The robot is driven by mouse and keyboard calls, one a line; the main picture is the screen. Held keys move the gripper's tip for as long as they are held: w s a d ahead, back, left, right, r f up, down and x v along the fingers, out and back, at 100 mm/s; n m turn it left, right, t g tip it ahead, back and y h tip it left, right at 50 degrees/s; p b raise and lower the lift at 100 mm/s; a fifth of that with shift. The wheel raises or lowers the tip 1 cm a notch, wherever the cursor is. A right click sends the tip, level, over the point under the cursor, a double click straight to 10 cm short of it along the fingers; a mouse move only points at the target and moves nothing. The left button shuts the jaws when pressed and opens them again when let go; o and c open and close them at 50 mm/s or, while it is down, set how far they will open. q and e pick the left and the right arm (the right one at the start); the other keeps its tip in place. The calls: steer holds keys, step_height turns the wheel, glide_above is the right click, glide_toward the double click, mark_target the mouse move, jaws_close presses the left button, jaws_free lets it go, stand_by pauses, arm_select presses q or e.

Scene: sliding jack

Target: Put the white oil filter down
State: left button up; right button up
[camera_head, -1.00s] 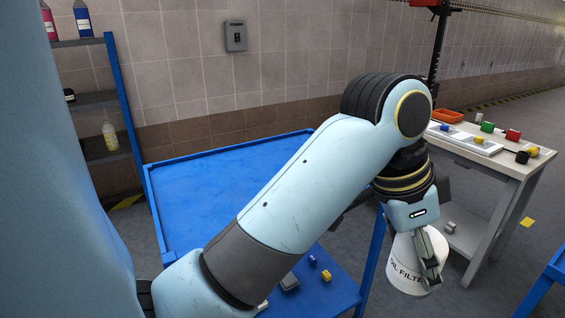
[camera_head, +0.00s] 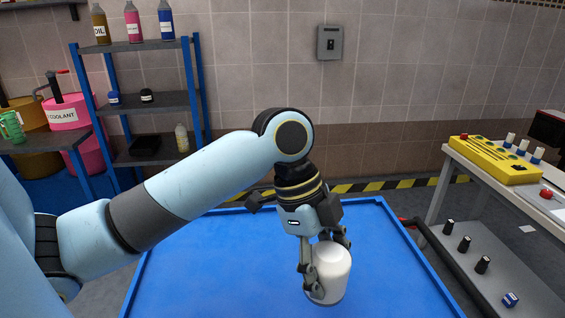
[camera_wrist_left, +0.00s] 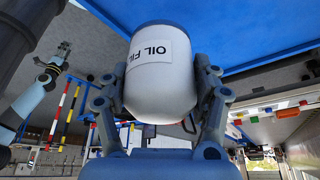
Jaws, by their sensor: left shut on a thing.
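The white oil filter (camera_head: 330,270) is a white rounded canister, held upright in the head view. My left gripper (camera_head: 326,266) is shut on it, with fingers on both sides of its body. The filter is over the bare blue tabletop (camera_head: 215,265); I cannot tell whether its base touches. In the left wrist view the filter (camera_wrist_left: 160,80) fills the middle between the fingers, its label partly readable. What looks like my right gripper (camera_wrist_left: 52,68) shows small at the left of that view; its fingers are too small to judge.
The blue tabletop has a raised rim and is clear around the filter. A grey workbench (camera_head: 520,185) with a yellow control box (camera_head: 495,160) stands at the right. A shelf (camera_head: 150,102) with bottles stands at the back left.

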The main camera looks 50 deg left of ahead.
arm_select(q)
steer(key=shift+s+a+r+m, duration=0.35)
steer(key=shift+r+m, duration=0.05)
steer(key=shift+s+g, duration=0.1)
steer(key=shift+g, duration=0.2)
steer(key=shift+f, duration=0.1)
steer(key=w+d+f, duration=0.1)
steer(key=w+f, duration=0.1)
steer(key=w, duration=0.1)
steer(key=w+d+f, duration=0.2)
steer(key=w, duration=0.2)
steer(key=w+d+f, duration=0.1)
steer(key=w+f, duration=0.2)
steer(key=shift+w+d, duration=0.15)
steer(key=shift+w, duration=0.2)
step_height(320, 180, down, 3)
steer(key=shift+f, duration=0.5)
arm_select(e)
steer(key=shift+d+r, duration=0.35)
steer(key=shift+d, duration=0.1)
arm_select(q)
steer(key=shift+f, duration=0.1)
steer(key=o, duration=1.5)
